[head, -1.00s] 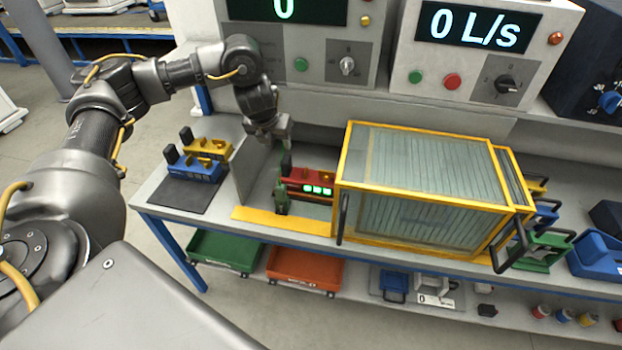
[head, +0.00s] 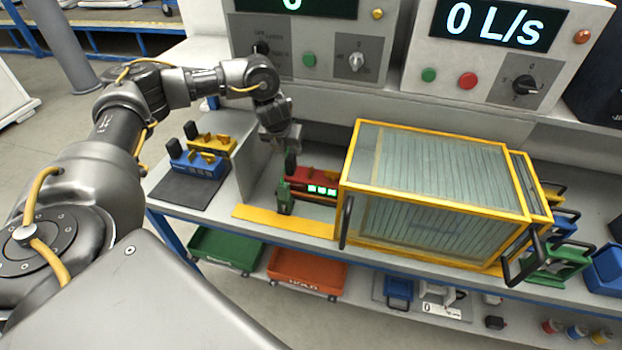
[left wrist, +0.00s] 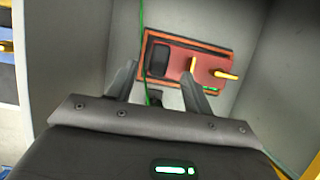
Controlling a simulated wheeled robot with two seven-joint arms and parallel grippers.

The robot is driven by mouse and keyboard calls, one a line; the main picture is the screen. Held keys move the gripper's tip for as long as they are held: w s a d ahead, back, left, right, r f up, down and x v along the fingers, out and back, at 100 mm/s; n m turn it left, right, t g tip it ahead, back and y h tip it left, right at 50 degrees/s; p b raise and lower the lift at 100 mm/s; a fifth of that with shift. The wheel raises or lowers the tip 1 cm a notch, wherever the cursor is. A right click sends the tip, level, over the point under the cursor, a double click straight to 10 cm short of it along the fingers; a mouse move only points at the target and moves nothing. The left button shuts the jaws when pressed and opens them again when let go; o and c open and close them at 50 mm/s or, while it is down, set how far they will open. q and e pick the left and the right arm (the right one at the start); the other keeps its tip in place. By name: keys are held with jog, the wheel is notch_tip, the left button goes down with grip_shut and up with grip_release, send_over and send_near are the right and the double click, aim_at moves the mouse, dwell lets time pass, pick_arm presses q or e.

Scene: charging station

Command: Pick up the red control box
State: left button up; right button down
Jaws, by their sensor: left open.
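The red control box (head: 312,178) sits on the bench in a bay between a grey divider and the yellow-framed glass cage, with lit green displays on its front. In the left wrist view the red box (left wrist: 195,66) shows from above, with a black part and yellow levers, beyond my fingers. My left gripper (head: 290,146) is open and empty, above and behind the box in the head view; its fingers also show in the left wrist view (left wrist: 160,85), apart from the box as far as I can tell. My right gripper is not in view.
The grey divider (head: 249,165) stands close left of the bay, and the glass cage (head: 435,180) close right. A small green device (head: 285,197) stands at the box's front left. Blue (head: 196,165) and yellow (head: 218,145) boxes sit on a dark mat further left.

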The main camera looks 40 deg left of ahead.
aim_at(290, 157)
pick_arm(q)
jog(key=shift+f+p, duration=0.25)
jog(key=shift+p, duration=0.05)
jog(key=p+x, duration=0.1)
jog(key=x, duration=0.3)
jog(key=shift+w+f, duration=0.15)
jog(key=shift+f, duration=0.15)
jog(key=c, duration=1)
grip_shut()
